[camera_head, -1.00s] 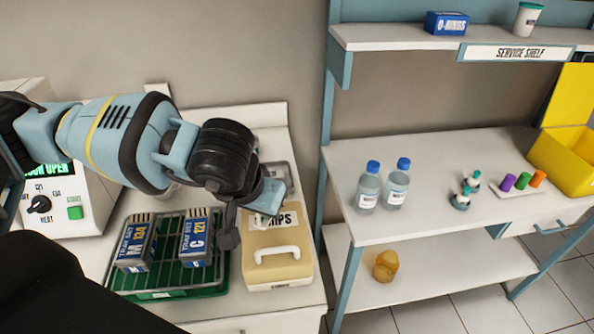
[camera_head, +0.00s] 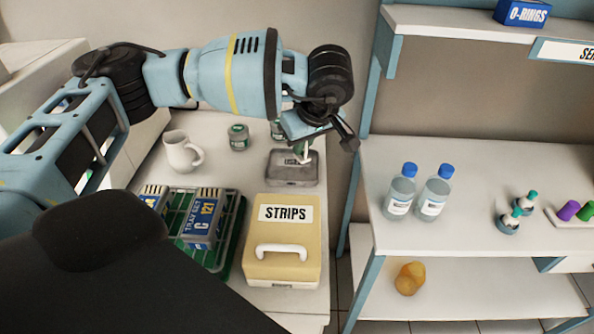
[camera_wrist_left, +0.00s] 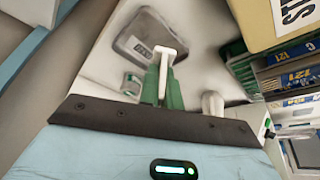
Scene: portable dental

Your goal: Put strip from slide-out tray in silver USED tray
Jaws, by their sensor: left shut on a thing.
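My left gripper (camera_head: 304,146) is above the silver USED tray (camera_head: 292,181) at the back of the counter, left of the shelf unit. In the left wrist view, its green fingers (camera_wrist_left: 163,78) are shut on a white T-shaped strip (camera_wrist_left: 168,50). The strip overlaps the grey tray (camera_wrist_left: 148,22) and its label in that view; I cannot tell whether they touch. The cream STRIPS box (camera_head: 283,232) with a white handle stands in front of the silver tray. My right gripper is not in view.
A green rack (camera_head: 228,243) with blue tray boxes (camera_head: 204,220) stands left of the STRIPS box. A white mug (camera_head: 180,152) and a small jar (camera_head: 238,137) are behind it. The shelf unit (camera_head: 470,188) on the right holds two blue-capped bottles (camera_head: 417,190).

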